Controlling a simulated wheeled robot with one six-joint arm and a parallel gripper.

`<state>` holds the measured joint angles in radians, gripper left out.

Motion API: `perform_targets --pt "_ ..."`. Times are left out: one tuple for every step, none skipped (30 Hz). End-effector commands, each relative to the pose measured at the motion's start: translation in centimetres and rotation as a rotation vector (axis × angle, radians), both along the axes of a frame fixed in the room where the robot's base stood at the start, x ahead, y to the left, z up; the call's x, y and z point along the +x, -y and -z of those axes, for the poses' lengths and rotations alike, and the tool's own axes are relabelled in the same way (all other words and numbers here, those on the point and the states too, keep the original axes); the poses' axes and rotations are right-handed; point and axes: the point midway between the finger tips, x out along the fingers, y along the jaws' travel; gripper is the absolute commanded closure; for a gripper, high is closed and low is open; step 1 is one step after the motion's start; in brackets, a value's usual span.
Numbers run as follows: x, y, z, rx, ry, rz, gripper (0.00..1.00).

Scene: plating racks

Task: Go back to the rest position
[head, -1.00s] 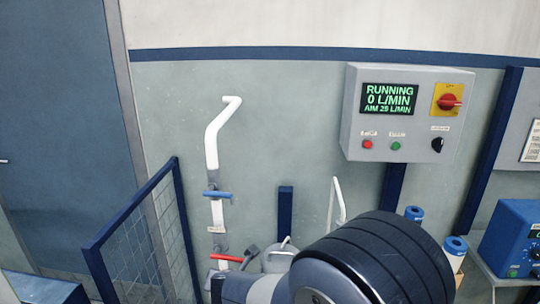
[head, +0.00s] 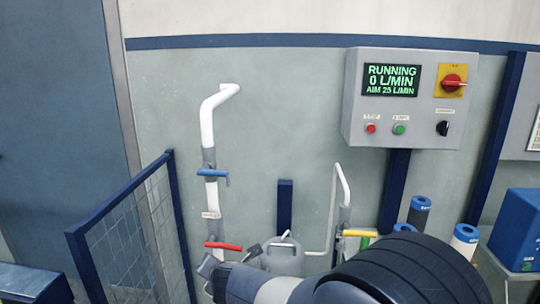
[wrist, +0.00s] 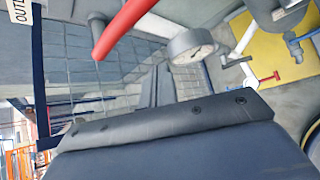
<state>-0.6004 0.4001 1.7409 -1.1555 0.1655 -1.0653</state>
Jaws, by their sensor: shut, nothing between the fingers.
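My gripper (wrist: 165,125) fills the lower part of the wrist view as a dark, bolted block and holds nothing. In the head view my arm comes in at the bottom, and its end lies just below a red lever (head: 223,246) on a white vertical pipe (head: 207,125). The red lever (wrist: 122,27) also shows large and close at the top of the wrist view, with a gap in the picture between it and my gripper. A round gauge (wrist: 190,46) is to the lever's right.
A blue lever (head: 213,175) sits higher on the pipe. A yellow lever (head: 361,233) is on a second pipe at right. A mesh fence (head: 130,235) stands at left. A control panel (head: 410,98) reads RUNNING, 0 L/MIN, AIM 25 L/MIN. Blue-capped cylinders (head: 465,240) stand at lower right.

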Motion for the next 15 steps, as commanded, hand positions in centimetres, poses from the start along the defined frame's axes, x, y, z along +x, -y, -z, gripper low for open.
perform_targets --pt "0.1 -0.1 0.6 0.019 0.003 0.003 1.0" --pt "0.2 -0.2 0.7 0.031 0.006 0.004 1.0" --pt "0.3 -0.3 0.8 0.045 0.007 0.005 1.0" --pt "0.3 -0.4 0.8 0.055 0.008 0.007 1.0" --pt "0.4 -0.4 0.9 0.066 0.009 0.007 1.0" --pt "0.5 -0.5 1.0 0.081 0.01 0.009 1.0" --pt "0.5 -0.6 1.1 0.092 0.011 0.01 1.0" --pt "0.6 -0.7 1.2 0.102 0.013 0.01 1.0" --pt "0.6 -0.7 1.2 0.115 0.015 0.011 1.0" --pt "0.7 -0.8 1.3 0.126 0.016 0.012 1.0" --pt "0.7 -0.9 1.4 0.137 0.017 0.013 1.0" --pt "0.8 -1.0 1.4 0.153 0.019 0.013 1.0" --pt "0.8 -1.1 1.5 0.164 0.02 0.014 1.0" --pt "0.9 -1.1 1.5 0.174 0.022 0.015 1.0" --pt "0.9 -1.2 1.5 0.189 0.023 0.016 1.0"
